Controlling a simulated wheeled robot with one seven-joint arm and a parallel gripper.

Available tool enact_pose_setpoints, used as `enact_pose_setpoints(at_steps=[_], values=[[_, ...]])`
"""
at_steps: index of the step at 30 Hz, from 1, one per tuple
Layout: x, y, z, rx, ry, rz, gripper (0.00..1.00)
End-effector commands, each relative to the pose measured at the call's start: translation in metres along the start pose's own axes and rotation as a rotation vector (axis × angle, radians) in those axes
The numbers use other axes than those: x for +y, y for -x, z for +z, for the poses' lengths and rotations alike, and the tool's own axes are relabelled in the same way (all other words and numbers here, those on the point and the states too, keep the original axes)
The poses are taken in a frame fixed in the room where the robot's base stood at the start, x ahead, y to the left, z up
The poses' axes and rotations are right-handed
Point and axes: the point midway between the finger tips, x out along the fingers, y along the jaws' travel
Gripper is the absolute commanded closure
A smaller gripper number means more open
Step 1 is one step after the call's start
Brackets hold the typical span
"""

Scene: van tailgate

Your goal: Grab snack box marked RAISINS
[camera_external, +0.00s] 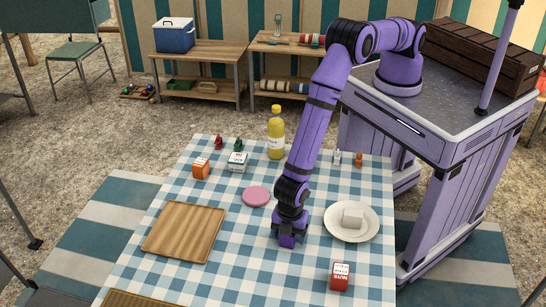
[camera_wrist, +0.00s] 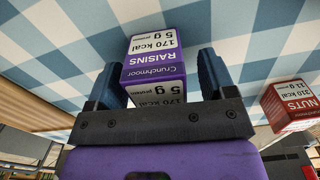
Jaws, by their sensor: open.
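The purple snack box marked RAISINS (camera_wrist: 155,62) stands between my gripper's two blue-grey fingers in the wrist view. Its label reads 170 kcal and 5 g. My gripper (camera_wrist: 161,58) is open, one finger on each side of the box, and I cannot tell whether either touches it. In the external view my gripper (camera_external: 287,242) is low over the checked table, between the pink disc and the white plate. There, the box cannot be clearly told apart from my purple gripper.
A red NUTS box (camera_external: 340,277) stands to the front right; it also shows in the wrist view (camera_wrist: 292,106). A white plate (camera_external: 335,232) holds a white block. A pink disc (camera_external: 257,197), wooden board (camera_external: 184,231), orange box (camera_external: 201,169), white box (camera_external: 237,163) and yellow bottle (camera_external: 276,136) stand around.

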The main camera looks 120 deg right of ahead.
Motion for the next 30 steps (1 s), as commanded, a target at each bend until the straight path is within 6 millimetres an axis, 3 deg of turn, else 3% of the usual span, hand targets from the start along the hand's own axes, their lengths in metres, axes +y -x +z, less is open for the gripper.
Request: enact_pose_setpoints(at_steps=[8,16,30], values=[[0.000,-0.004,0.000,0.000,0.000,0.001,0.23],[0.000,-0.004,0.000,0.000,0.000,0.001,0.79],[0.001,0.007,-0.001,0.002,0.000,0.001,0.79]])
